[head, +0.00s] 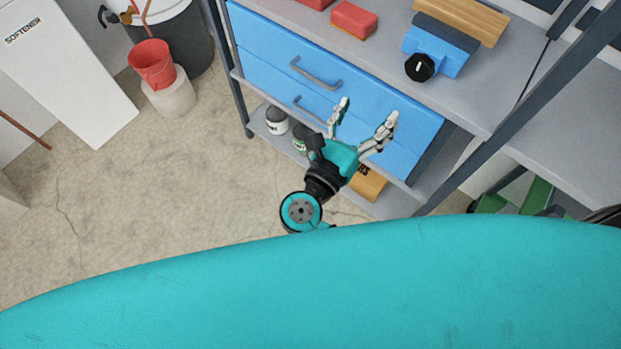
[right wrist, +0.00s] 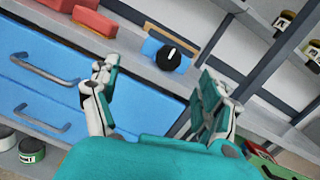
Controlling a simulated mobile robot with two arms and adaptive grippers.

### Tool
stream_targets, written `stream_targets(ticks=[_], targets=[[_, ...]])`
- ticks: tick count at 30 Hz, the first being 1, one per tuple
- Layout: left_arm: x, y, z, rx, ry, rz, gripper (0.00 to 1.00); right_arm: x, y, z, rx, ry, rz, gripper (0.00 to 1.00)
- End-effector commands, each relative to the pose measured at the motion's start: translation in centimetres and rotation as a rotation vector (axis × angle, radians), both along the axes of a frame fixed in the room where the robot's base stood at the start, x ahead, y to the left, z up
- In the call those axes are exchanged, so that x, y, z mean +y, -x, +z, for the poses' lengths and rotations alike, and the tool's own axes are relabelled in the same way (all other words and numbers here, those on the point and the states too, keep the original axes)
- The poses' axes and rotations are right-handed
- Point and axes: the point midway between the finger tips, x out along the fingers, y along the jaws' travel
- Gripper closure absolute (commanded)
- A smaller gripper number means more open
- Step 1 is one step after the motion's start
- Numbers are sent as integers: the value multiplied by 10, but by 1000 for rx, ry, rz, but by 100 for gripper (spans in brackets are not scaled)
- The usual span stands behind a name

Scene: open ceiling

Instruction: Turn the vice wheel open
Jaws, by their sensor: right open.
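The blue vice (head: 442,52) sits on the grey workbench top at the upper right in the head view, with a wooden board (head: 462,20) at its back. Its black round wheel (head: 420,67) with a white mark faces me. In the right wrist view the wheel (right wrist: 168,58) shows between and beyond my fingers, with the white mark slanted. My right gripper (head: 368,119) is open and empty in front of the blue drawers, apart from the wheel. My left gripper is not in view.
Blue drawers (head: 270,54) with grey handles sit under the bench top (head: 390,42). A red block (head: 353,20) lies left of the vice. A dark slanted post (head: 520,110) stands right of it. Paint cans (head: 277,121) stand on the low shelf.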

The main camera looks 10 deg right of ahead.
Motion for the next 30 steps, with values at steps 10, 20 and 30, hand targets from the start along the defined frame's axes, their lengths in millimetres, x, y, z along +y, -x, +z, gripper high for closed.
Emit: stream_targets(ticks=[10,20,30], targets=[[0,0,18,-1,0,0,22,38,-30,-36,241,511,196,21],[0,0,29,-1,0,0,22,68,-40,-93,445,916,367,21],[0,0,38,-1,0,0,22,85,-33,-158,621,1254,531,21]])
